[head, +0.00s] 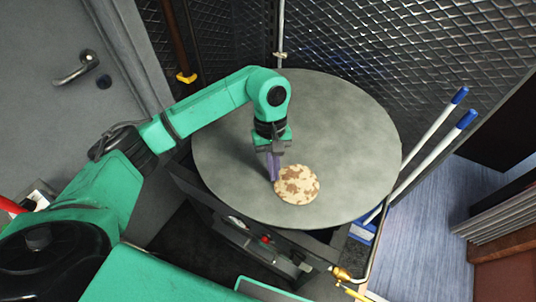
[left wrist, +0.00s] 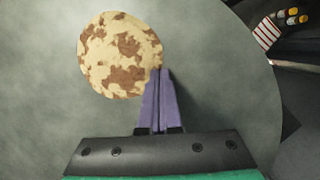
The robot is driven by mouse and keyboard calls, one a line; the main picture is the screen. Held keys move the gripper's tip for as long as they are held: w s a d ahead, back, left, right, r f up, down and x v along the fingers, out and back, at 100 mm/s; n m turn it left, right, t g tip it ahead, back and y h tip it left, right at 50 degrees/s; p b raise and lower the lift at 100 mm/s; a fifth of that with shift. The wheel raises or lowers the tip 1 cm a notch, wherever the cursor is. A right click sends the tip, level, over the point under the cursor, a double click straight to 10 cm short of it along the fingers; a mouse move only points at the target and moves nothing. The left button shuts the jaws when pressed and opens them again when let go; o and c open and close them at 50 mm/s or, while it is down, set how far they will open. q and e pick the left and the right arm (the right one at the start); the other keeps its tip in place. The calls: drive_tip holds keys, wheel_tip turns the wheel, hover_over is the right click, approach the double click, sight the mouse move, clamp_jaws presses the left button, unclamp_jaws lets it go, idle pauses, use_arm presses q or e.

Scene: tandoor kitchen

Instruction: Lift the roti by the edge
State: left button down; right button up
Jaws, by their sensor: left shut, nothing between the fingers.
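The roti (head: 297,184) is a pale round flatbread with brown patches, lying flat on the round grey plate (head: 340,120). In the left wrist view the roti (left wrist: 120,55) is at the upper left, whole in view. My left gripper (head: 274,177) points down at the roti's left edge in the head view. Its purple fingers are together with nothing between them. In the left wrist view the fingertips (left wrist: 160,72) are at the roti's lower right edge; I cannot tell whether they touch it. My right gripper is not in view.
Two white poles with blue ends (head: 440,145) lean at the plate's right side. A brass valve and pipe (head: 343,273) stand at the front right. A patterned metal wall (head: 430,45) is behind the plate. The plate's far and right areas are bare.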

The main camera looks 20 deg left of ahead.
sight(281, 203)
use_arm(q)
drive_tip(key=s+d, duration=0.1)
drive_tip(key=s+d+b, duration=0.1)
drive_tip(key=s, duration=0.1)
drive_tip(key=s+d, duration=0.1)
drive_tip(key=s, duration=0.1)
drive_tip(key=shift+f+b, duration=0.2)
drive_tip(key=shift+b, duration=0.15)
drive_tip(key=shift+s+d+r, duration=0.15)
drive_tip(key=shift+s+d, duration=0.05)
drive_tip(key=shift+s, duration=0.05)
